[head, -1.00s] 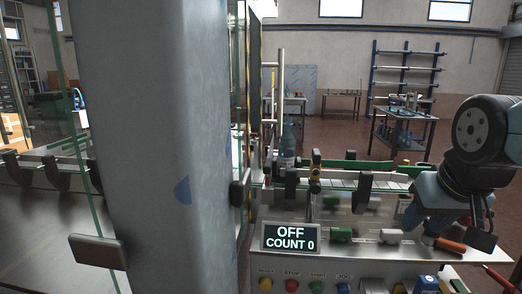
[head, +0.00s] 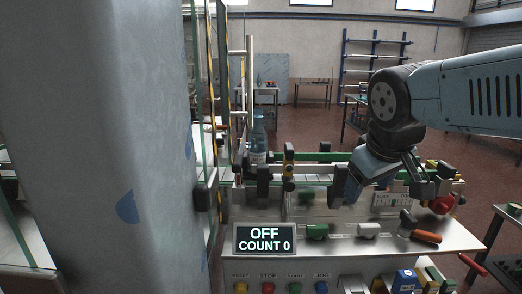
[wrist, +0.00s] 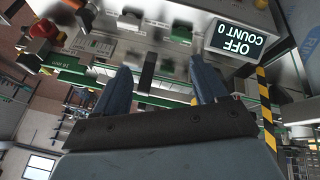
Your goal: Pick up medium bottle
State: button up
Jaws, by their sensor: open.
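A clear bottle with a pale label (head: 258,138) stands upright at the back left of the machine, beside the glass guard. Dark parts in front hide its base. Whether it is the medium one I cannot tell. My gripper (head: 343,190) hangs over the machine's top, to the right of the bottle and clearly apart from it. In the wrist view my gripper (wrist: 160,75) shows two dark blue fingers spread apart with nothing between them. I cannot make out the bottle in the wrist view.
A large grey pillar (head: 95,150) fills the left, with glass panels beside it. The display (head: 263,238) reads OFF, COUNT 0, above several coloured buttons. Green, white and orange handles (head: 427,237) stick up from the panel. A table (head: 500,235) stands at right.

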jog(key=w+a+r+n+h, duration=0.1)
jog(key=w+a+r+n, duration=0.1)
jog(key=w+n, duration=0.3)
jog(key=shift+w+n+h, duration=0.3)
jog(key=shift+w+n, duration=0.05)
jog(key=shift+n, duration=0.65)
jog(key=n+t, duration=0.6)
jog(key=n, duration=1.6)
send_near(257, 125)
jog(key=x, duration=0.4)
jog(key=a+x, duration=0.1)
jog(key=x, duration=0.1)
jog(key=shift+f, duration=0.15)
jog(key=shift+d+r+x, duration=0.1)
jog(key=shift+d+x, duration=0.05)
jog(key=shift+x, duration=0.8)
jog(key=shift+d+r+x, duration=0.1)
jog(key=shift+d+x, duration=0.05)
jog(key=shift+x, duration=0.75)
jog(key=shift+d+x, duration=0.15)
jog(key=shift+x, duration=0.8)
jog(key=c, duration=1.3)
